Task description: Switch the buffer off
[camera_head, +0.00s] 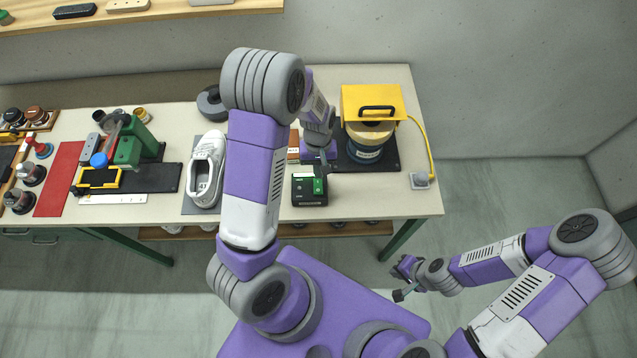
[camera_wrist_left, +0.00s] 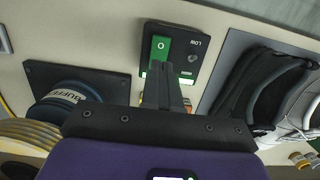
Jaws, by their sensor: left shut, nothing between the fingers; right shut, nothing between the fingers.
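The buffer (camera_head: 367,141) is a blue drum on a black base under a yellow hood (camera_head: 355,97). Its labelled drum also shows in the left wrist view (camera_wrist_left: 66,92). A black control box (camera_head: 310,198) lies in front and to the left of it. In the left wrist view the box (camera_wrist_left: 205,35) carries a green switch (camera_wrist_left: 160,45) marked "O", a small knob and "LOW". My left gripper (camera_head: 322,184) is shut and empty, with its tips at the switch; I cannot tell if they touch. My right gripper (camera_head: 400,281) is shut and empty, away from the table.
A white shoe (camera_head: 207,165) lies on a grey mat left of my left arm. A green press (camera_head: 130,142), a red mat (camera_head: 60,178) and several jars stand further left. A yellow cable (camera_head: 428,150) runs along the table's right side.

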